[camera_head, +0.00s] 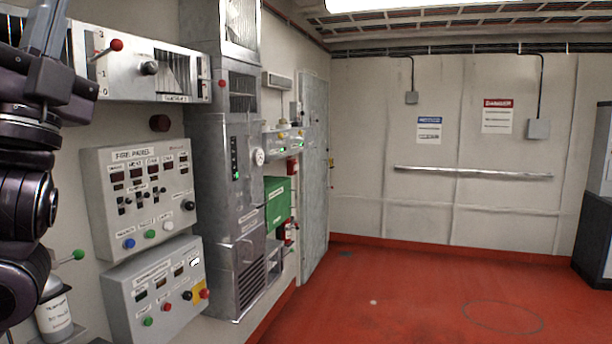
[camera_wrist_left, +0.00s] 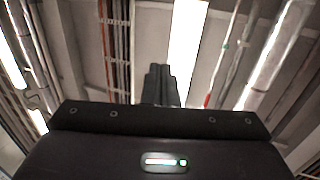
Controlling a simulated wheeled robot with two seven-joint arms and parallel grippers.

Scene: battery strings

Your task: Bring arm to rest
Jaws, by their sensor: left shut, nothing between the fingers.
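My left arm (camera_head: 27,190) is raised at the left edge of the head view, in front of the control panels. In the left wrist view my left gripper (camera_wrist_left: 159,72) points up toward the ceiling. Its two dark fingers are together with nothing between them. It touches nothing that I can see. My right arm and right gripper are in neither view.
A panel with a red-knobbed lever (camera_head: 116,45), a meter panel (camera_head: 140,190) and a lower button box (camera_head: 158,290) line the left wall. A tall metal cabinet (camera_head: 222,160) stands beyond them. The red floor (camera_head: 420,295) is clear.

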